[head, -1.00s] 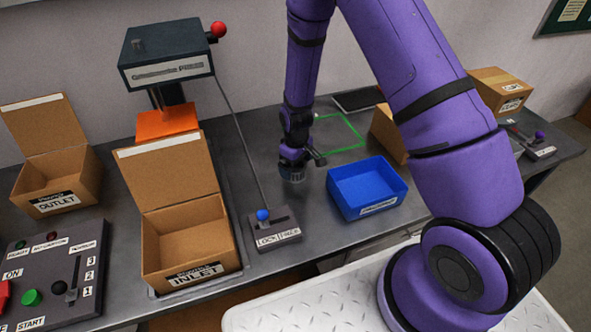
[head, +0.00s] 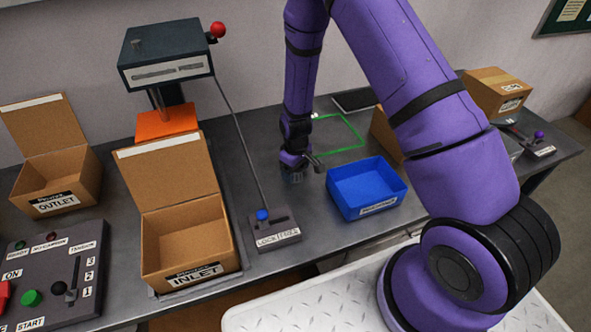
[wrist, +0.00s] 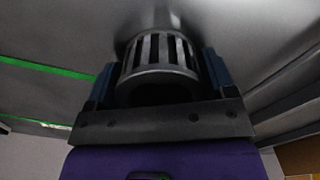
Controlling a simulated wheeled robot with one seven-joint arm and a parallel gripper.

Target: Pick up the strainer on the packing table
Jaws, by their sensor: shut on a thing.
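The strainer (wrist: 160,55) is a grey slotted cylinder and shows in the middle of the wrist view. My gripper (wrist: 158,72) has one blue-grey finger on each side of it and is shut on it. In the head view my gripper (head: 292,174) points down over the packing table (head: 330,235), left of the blue bin. The strainer is mostly hidden by the gripper there. I cannot tell whether it touches the table top.
A blue bin (head: 367,188) stands just right of my gripper. A lever box (head: 272,230) with a blue knob is nearer, to the left. The open inlet box (head: 190,245) and a press (head: 165,65) are further left. A green outline (head: 345,150) marks the table behind.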

